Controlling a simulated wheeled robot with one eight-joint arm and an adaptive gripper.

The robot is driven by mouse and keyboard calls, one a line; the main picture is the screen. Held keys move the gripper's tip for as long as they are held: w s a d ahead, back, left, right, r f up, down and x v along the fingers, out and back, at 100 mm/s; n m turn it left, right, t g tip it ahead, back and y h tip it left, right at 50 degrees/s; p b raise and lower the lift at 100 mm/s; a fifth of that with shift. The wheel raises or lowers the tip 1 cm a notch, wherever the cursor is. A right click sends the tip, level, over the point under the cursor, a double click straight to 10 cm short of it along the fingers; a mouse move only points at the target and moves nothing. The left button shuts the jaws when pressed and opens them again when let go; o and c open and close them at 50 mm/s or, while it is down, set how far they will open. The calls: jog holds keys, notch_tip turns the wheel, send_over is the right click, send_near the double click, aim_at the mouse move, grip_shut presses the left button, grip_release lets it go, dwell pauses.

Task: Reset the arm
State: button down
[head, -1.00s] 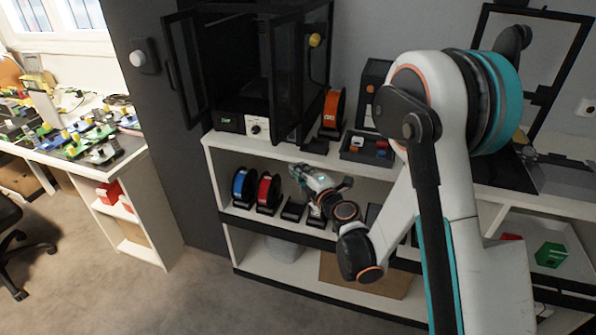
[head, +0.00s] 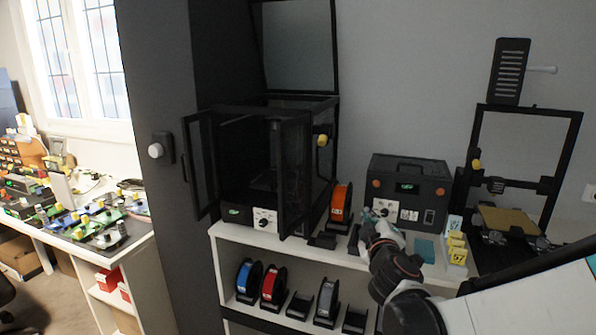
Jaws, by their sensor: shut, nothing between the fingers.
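My arm reaches in from the lower right of the head view. My gripper (head: 367,217) is at its far end, small in the picture, in front of the grey wall unit's white shelf top (head: 300,253). It is shut and empty. Its fingertips are small and partly hidden by my own wrist. It appears just in front of a black box with dials (head: 408,190) and to the right of an orange spool (head: 340,205). I cannot tell whether it touches anything.
A black enclosed printer (head: 265,160) with open doors stands on the shelf top. An open-frame printer (head: 520,180) and yellow numbered markers (head: 457,248) are to the right. Blue (head: 249,280) and red (head: 272,287) spools sit below. A cluttered workbench (head: 75,240) is at left.

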jog(key=s+d+m+g+h, duration=0.2)
jog(key=s+d+m, duration=0.25)
jog(key=s, duration=0.25)
jog(key=s+a+f+m+g+y, duration=0.1)
jog(key=s+f+m+g, duration=0.1)
jog(key=s, duration=1)
jog(key=s+a+f+m+g+y, duration=0.1)
jog(key=s+f+g, duration=0.4)
jog(key=s, duration=0.7)
jog(key=shift+s+a+f+m+g+y, duration=0.2)
jog(key=shift+a+m+g+y, duration=0.3)
jog(key=shift+m, duration=0.55)
jog(key=shift+d, duration=0.15)
